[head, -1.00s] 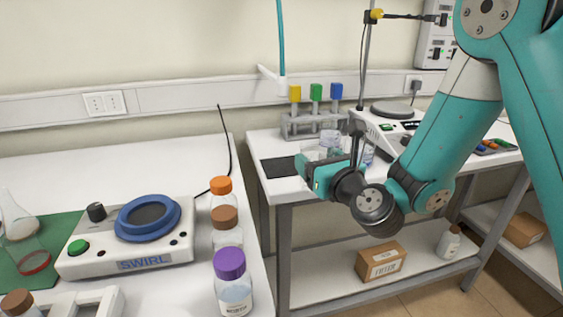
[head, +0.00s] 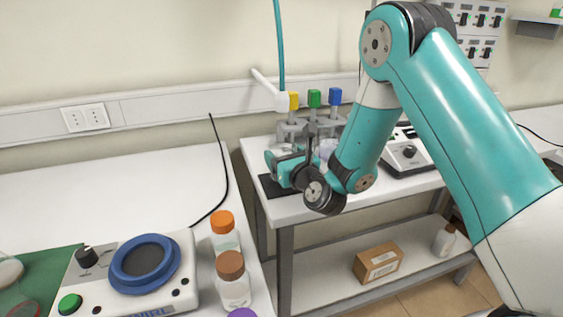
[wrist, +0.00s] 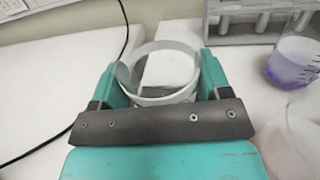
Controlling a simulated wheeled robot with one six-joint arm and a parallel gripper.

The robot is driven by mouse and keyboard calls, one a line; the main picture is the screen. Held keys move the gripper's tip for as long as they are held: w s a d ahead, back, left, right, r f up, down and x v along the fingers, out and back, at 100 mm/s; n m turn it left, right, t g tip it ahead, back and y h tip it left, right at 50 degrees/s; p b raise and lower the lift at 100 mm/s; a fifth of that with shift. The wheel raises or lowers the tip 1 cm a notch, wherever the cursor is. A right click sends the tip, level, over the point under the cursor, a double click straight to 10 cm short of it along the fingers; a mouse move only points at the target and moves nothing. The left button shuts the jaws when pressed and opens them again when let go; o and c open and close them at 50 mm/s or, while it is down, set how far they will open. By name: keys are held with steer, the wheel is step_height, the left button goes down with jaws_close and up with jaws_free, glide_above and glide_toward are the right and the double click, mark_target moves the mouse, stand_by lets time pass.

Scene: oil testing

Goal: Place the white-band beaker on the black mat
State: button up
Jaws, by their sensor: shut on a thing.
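In the wrist view, my gripper (wrist: 160,84) is shut on a clear round beaker with a white band (wrist: 165,99), one finger on each side. The beaker's bottom is hidden by the gripper body. In the head view, my gripper (head: 284,166) is over the left end of the middle bench, and the beaker cannot be made out behind it. The black mat (head: 267,187) lies there on the bench, with its left part showing and the rest covered by my gripper. Whether the beaker touches the mat cannot be told.
A rack (head: 296,131) with yellow, green and blue tops stands behind my gripper. A beaker with purple liquid (wrist: 289,68) stands right of the held beaker in the wrist view. A white instrument (head: 408,152) is farther right. Bottles (head: 233,287) and a swirl plate (head: 140,270) occupy the left bench.

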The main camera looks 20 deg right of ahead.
steer(key=shift+f, duration=0.9)
steer(key=shift+r, duration=0.2)
steer(key=shift+f, duration=0.2)
steer(key=o, duration=1)
